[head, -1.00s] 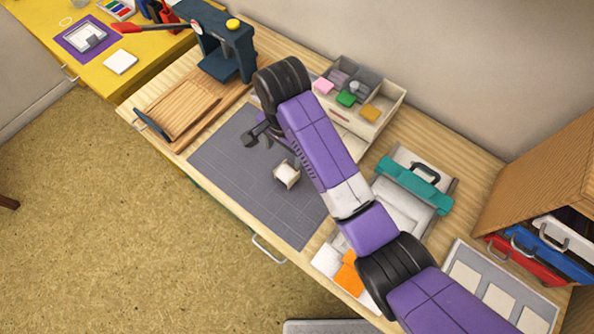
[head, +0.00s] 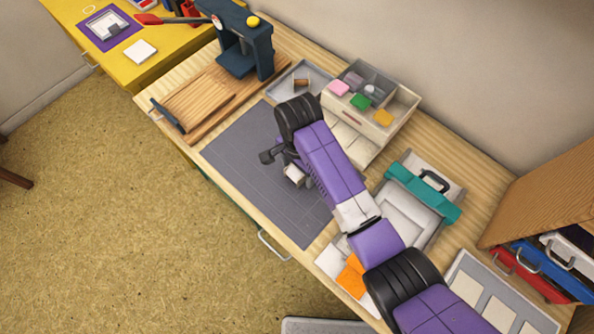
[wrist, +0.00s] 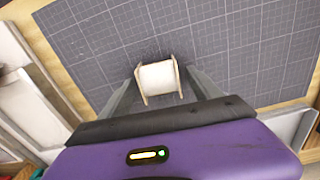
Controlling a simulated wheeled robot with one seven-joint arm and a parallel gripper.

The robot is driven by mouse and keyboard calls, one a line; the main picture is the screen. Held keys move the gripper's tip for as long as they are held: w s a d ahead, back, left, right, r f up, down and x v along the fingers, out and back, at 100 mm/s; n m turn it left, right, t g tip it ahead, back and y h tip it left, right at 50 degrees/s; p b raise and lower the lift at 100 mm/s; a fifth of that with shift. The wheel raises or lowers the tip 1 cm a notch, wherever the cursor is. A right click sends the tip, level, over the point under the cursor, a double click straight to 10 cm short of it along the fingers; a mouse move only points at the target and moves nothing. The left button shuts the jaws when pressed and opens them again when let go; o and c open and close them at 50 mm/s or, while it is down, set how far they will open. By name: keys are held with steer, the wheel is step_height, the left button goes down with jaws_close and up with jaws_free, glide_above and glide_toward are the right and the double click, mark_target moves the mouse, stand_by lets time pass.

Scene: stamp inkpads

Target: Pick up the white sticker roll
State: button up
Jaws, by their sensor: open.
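The white sticker roll (wrist: 159,79) is a white spool with thin tan flanges on the grey cutting mat (wrist: 235,40). In the wrist view it lies between the tips of my open gripper (wrist: 158,88), with a gap to the finger on the right and the left flange close to the left finger. I cannot tell whether the left finger touches it.
A grey tray (head: 282,82) with a small brown roll stands behind the mat. A box of colored inkpads (head: 408,103) stands to the right of it. A dark blue press (head: 245,45) and a wooden board (head: 225,105) are at the left. The mat's front left part is clear.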

steer(key=c, duration=1.5)
steer(key=shift+o, duration=0.2)
steer(key=shift+r, duration=0.15)
step_height(320, 180, up, 20)
steer(key=p, duration=0.7)
steer(key=shift+f, duration=0.25)
